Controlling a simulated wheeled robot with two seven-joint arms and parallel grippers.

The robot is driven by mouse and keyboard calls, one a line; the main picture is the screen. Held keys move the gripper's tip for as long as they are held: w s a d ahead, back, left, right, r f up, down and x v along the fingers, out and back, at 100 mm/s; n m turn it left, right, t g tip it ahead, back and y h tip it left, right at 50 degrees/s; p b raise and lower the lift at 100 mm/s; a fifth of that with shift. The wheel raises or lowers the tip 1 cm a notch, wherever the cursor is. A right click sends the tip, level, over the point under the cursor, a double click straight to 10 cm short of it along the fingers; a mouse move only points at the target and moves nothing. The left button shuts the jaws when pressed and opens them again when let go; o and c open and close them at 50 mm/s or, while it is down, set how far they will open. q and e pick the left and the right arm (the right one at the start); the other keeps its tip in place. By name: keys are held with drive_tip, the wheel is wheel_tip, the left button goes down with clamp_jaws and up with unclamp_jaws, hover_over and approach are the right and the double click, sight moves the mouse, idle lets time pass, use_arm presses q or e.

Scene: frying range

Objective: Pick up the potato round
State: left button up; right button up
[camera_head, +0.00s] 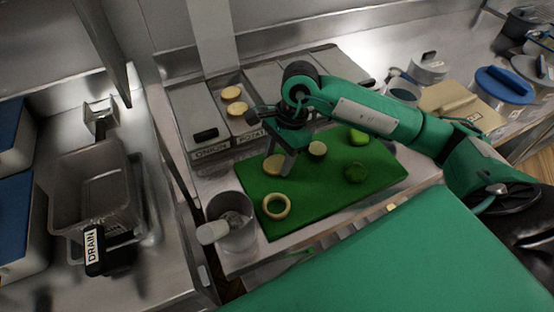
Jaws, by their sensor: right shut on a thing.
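A pale tan potato round (272,164) is at the left part of the green board (311,199), at the tips of my right gripper (286,168). The right gripper points down over the board and is shut on this round; its fingers hide part of the round's right edge. I cannot tell whether the round still touches the board. Another pale round (317,149) with a darker rim lies on the board to the right of the fingers. My left gripper is out of view.
A pale ring (276,206) and green pieces (355,173) (359,137) lie on the board. A metal container (233,222) stands left of the board, and a fryer basket (93,187) is further left.

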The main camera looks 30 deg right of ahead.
sight(278, 161)
drive_tip(key=shift+r, duration=0.1)
